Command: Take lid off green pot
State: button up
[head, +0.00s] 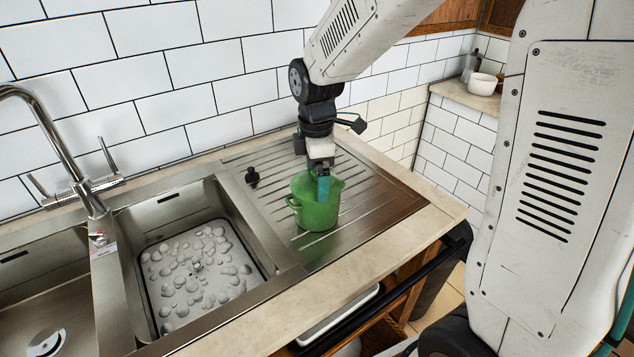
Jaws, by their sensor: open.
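The green pot (316,214) stands upright on the ribbed metal drainboard to the right of the sink. A handle shows on its left side. My gripper (323,186) points down over the pot's top, with a teal fingertip in front of the rim. The gripper is open. It covers much of the pot's top, so I cannot tell how the lid sits or whether the fingers touch it.
The sink basin (158,222) and chrome faucet (70,140) are left of the drainboard (385,197). A small black knob (252,177) stands left of the pot. The tiled wall (150,82) rises behind. A white bowl (482,84) sits on a far right ledge.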

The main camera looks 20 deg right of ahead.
jog(key=shift+c, duration=0.3)
jog(key=c, duration=1)
jog(key=shift+s, duration=0.1)
jog(key=shift+r, duration=0.1)
